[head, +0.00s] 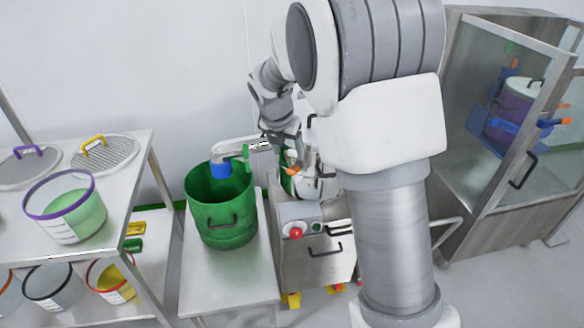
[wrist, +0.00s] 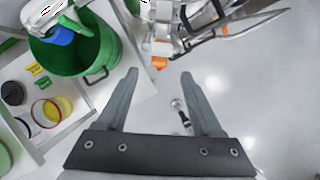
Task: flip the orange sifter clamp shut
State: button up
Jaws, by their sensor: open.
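The orange sifter clamp (wrist: 159,62) shows in the wrist view as a small orange piece at the end of a pale part of the machine. It lies just beyond the line between my fingertips, near the middle. My gripper (wrist: 159,73) is open, with its two grey fingers spread and nothing between them. In the head view a small orange piece (head: 292,171) shows on the machine, just below my wrist. My arm hides much of the machine there. I cannot tell from these views whether the clamp is open or shut.
A green bucket (head: 220,213) stands on a steel table left of the machine, under a spout with a blue end (head: 220,170). The machine has a red button (head: 296,233). A rack with tubs (head: 66,212) stands far left, and a glass-doored cabinet (head: 455,130) at right.

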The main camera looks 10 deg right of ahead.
aim_at(293, 168)
jog(key=x, duration=0.8)
jog(key=shift+w+d+f+b, duration=0.1)
jog(key=shift+f+b, duration=0.15)
jog(key=shift+b, duration=0.15)
grip_shut()
dwell(0.9)
